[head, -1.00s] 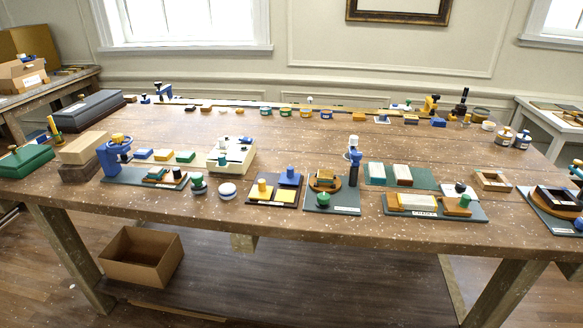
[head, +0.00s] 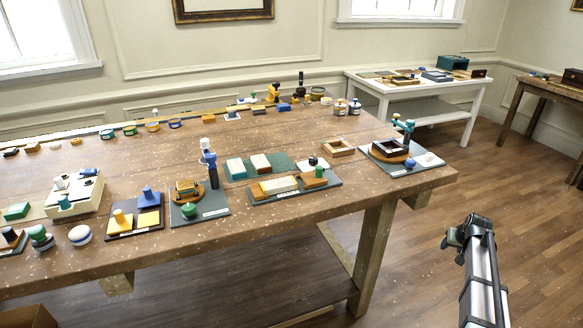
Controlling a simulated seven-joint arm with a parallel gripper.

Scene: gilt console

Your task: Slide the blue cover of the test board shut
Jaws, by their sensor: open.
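A dark board (head: 118,232) with a label at its front edge lies near the front of the long wooden table, left of centre. On it are a blue block with a knob (head: 147,198) at the back right and a yellow block with a knob (head: 121,220) at the left, with yellow patches beside them. The blue piece looks like the blue cover, but I cannot read the label to be sure. My gripper (head: 455,238) is open and empty at the lower right, over the floor, well to the right of the table and far from this board.
A long labelled board (head: 330,184) and a dark-framed board (head: 380,165) lie farther right. Open wooden floor (head: 400,280) lies between table and gripper.

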